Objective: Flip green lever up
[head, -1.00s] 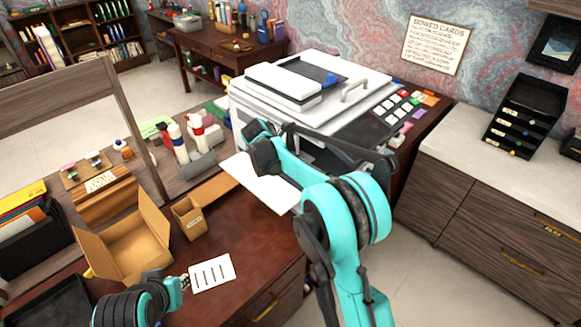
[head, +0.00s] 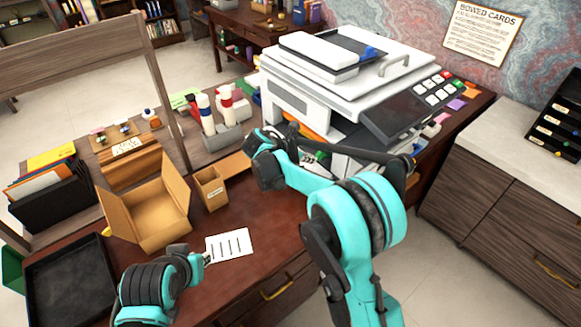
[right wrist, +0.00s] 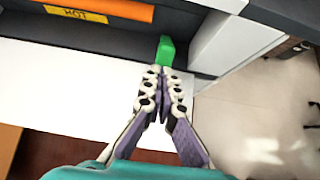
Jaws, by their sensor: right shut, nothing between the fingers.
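The green lever (right wrist: 165,50) stands in the dark opening of the white printer (head: 345,75), beside a light upright panel. My right gripper (right wrist: 163,72) is shut and empty, with its fingertips right at the lever's lower end. I cannot tell whether they touch it. My left gripper (head: 203,259) is low over the desk beside a white card with dark lines (head: 229,245). Its fingers are too small to read.
An orange strip labelled HOT (right wrist: 75,14) lies inside the opening. A white flat panel (right wrist: 70,100) extends below it. On the desk stand an open cardboard box (head: 150,215), a small carton (head: 212,188) and a black tray (head: 70,285).

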